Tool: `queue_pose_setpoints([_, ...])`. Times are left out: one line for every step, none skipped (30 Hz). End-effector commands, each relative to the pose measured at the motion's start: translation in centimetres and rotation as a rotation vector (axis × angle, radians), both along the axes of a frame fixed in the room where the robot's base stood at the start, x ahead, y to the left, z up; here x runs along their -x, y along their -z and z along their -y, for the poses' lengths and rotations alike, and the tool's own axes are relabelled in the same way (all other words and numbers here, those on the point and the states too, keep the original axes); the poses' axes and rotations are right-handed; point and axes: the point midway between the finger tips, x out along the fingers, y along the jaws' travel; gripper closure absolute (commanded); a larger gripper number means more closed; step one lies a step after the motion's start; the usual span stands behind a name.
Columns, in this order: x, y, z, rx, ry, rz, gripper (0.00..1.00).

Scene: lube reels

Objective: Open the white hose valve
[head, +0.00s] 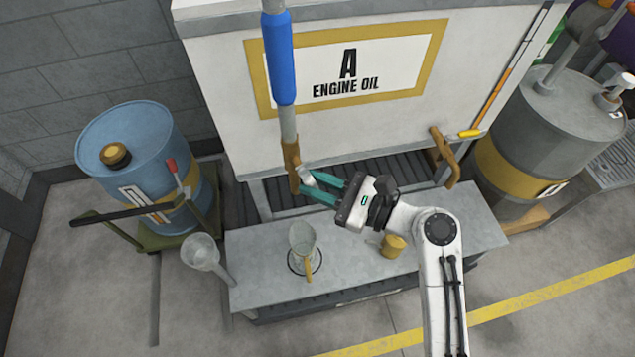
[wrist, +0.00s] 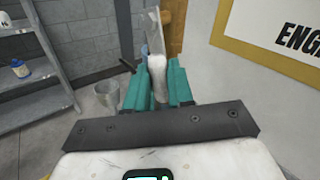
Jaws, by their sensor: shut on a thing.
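The white valve handle (head: 309,178) sits by a brown fitting (head: 291,165) below a pipe with a blue sleeve (head: 281,58), in front of the engine oil tank. In the wrist view the white handle (wrist: 157,72) stands between my teal fingers. My gripper (head: 312,187) is shut on it, with a finger on either side; it also shows in the wrist view (wrist: 156,84). The fingers hide part of the handle. I cannot tell from these frames how far the valve is turned.
The white tank (head: 220,85) stands just behind my gripper. Below is a grey bench (head: 350,262) with a clear jug (head: 302,237) and a small yellow cup (head: 393,246). A blue drum (head: 140,150) stands left, a grey drum (head: 560,110) right. A brown bracket (head: 443,158) juts out right.

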Motion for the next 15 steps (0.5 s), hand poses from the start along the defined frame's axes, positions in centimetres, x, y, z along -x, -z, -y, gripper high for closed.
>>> queue_pose_setpoints([0.0,0.01,0.01,0.0,0.0,0.0,1.0])
queue_pose_setpoints([0.0,0.01,0.01,0.0,0.0,0.0,1.0])
queue_pose_setpoints([0.0,0.01,0.01,0.0,0.0,0.0,1.0])
queue_pose_setpoints([0.01,0.01,0.02,0.0,0.0,0.0,1.0])
queue_pose_setpoints([0.01,0.01,0.02,0.0,0.0,0.0,1.0])
queue_pose_setpoints([0.01,0.01,0.02,0.0,0.0,0.0,1.0])
queue_pose_setpoints([0.01,0.01,0.02,0.0,0.0,0.0,1.0])
queue_pose_setpoints([0.01,0.01,0.02,0.0,0.0,0.0,1.0])
queue_pose_setpoints([0.01,0.01,0.02,0.0,0.0,0.0,1.0])
queue_pose_setpoints([0.01,0.01,0.02,0.0,0.0,0.0,1.0])
queue_pose_setpoints([0.01,0.01,0.02,0.0,0.0,0.0,1.0])
queue_pose_setpoints([0.01,0.01,0.02,-0.002,0.0,-0.001,1.0])
queue_pose_setpoints([0.03,0.02,0.0,-0.005,0.0,-0.004,1.0])
queue_pose_setpoints([0.06,0.02,-0.04,-0.013,0.0,-0.01,1.0])
queue_pose_setpoints([0.12,0.03,-0.12,-0.03,0.0,-0.021,1.0])
